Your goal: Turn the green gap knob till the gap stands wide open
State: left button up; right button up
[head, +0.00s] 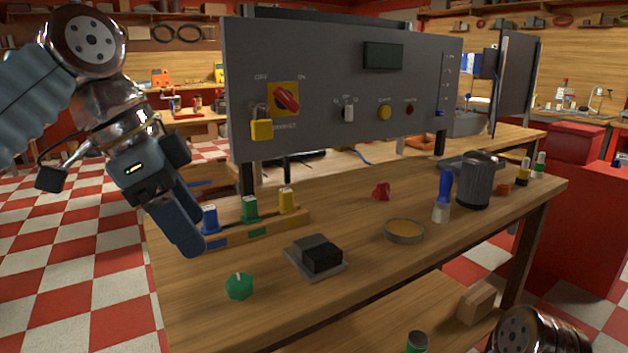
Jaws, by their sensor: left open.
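A green faceted knob (239,286) with a small pale mark on top sits on the near left part of the wooden bench. Whether a gap stands beside or under it, and how wide, I cannot see. My left gripper (193,238) hangs above the bench's left edge, up and to the left of the knob and apart from it. Its fingers point down and are open, with nothing seen between them. Of my right arm only a link shows at the bottom right; its gripper is out of view.
A rack (290,223) with blue, green and yellow pieces stands just right of my left gripper. A black block on a grey plate (318,257), a shallow dish (404,231) and a dark canister (476,182) stand farther right. A grey control panel (340,90) rises behind.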

aim_at(239, 287)
jog(key=k+l, duration=0.25)
jog(key=k, duration=0.15)
jog(key=k+l, duration=0.25)
jog(key=k, duration=0.15)
